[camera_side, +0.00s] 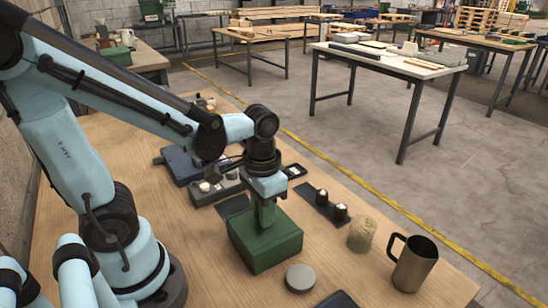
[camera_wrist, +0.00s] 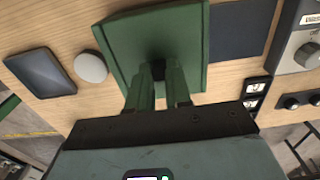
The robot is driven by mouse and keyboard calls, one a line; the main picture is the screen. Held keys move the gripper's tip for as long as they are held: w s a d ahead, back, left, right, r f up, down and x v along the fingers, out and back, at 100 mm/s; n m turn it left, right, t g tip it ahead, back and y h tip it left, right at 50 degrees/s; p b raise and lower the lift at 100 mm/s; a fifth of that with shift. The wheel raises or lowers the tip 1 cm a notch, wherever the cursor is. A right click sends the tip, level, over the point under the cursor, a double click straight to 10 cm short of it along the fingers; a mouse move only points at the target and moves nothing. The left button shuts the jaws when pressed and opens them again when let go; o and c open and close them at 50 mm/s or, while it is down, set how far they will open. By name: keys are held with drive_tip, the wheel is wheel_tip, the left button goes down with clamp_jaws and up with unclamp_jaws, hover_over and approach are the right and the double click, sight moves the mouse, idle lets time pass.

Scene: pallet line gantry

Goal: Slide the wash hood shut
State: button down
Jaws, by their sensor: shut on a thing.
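The wash hood appears to be the green box-like cover (camera_side: 270,250) on the wooden bench, under my gripper; it fills the top middle of the wrist view (camera_wrist: 185,35). My gripper (camera_side: 265,208) points down at it, its green fingers closed on a small dark handle (camera_wrist: 159,72) on the hood. The handle is mostly hidden by the fingers. A dark flat panel (camera_side: 233,207) lies on the bench beside the hood, on its far left side; it also shows right of the hood in the wrist view (camera_wrist: 241,30).
A grey disc (camera_side: 300,278) lies close in front of the hood. A straw-coloured cylinder (camera_side: 362,235) and a metal mug (camera_side: 415,265) stand to the right. A black strip with two knobs (camera_side: 325,207) and a grey control box (camera_side: 216,187) lie behind. A dark tablet (camera_wrist: 40,73) lies beyond the disc.

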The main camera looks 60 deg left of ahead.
drive_tip(key=shift+d, duration=0.25)
drive_tip(key=c, duration=1)
unclamp_jaws()
drive_tip(key=shift+c, duration=0.2)
drive_tip(key=shift+r, duration=0.15)
wheel_tip(320, 180, up, 12)
drive_tip(key=t, duration=0.7)
hover_over(276, 216)
drive_tip(key=shift+f, duration=2.65)
